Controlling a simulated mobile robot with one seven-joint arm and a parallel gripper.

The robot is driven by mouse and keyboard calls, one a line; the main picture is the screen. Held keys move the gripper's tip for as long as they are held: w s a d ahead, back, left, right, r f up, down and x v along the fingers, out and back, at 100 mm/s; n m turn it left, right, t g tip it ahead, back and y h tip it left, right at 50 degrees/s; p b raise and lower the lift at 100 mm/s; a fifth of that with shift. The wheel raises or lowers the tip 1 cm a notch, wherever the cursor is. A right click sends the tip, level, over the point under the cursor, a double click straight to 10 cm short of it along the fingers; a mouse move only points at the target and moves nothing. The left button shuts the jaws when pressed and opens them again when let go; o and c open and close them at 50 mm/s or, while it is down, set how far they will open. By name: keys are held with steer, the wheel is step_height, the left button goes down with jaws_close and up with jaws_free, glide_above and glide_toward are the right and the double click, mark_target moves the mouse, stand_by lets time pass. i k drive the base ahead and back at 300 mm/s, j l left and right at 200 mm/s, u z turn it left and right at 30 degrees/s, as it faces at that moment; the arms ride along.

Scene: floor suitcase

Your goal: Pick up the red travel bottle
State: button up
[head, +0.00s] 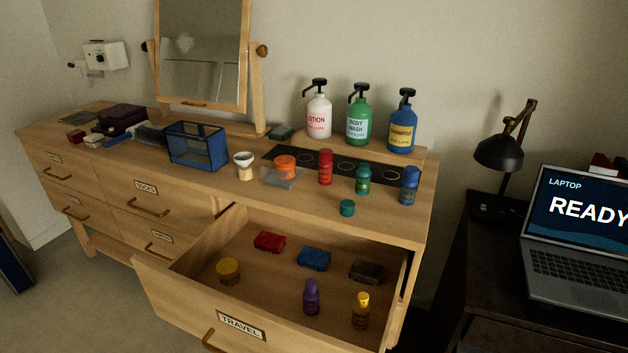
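The red travel bottle (326,167) stands upright on the dresser top (225,187), toward its right side. It is at the front edge of a black strip with ring marks. A small green bottle (363,179) and a small blue bottle (409,186) stand to its right. My gripper is not in view.
The open TRAVEL drawer (178,302) juts out below, holding several small items. Large pump bottles (358,117) stand behind on a raised shelf. A teal cap (347,208) lies in front. A blue mesh box (197,146) and a mirror (201,50) are left.

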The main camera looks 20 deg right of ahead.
mark_target(324, 170)
steer(key=i+z, duration=0.45)
steer(key=i+j+z, duration=0.15)
steer(key=z, duration=0.3)
steer(key=i+j+z, duration=0.3)
steer(key=z, duration=0.2)
steer(key=i, duration=0.1)
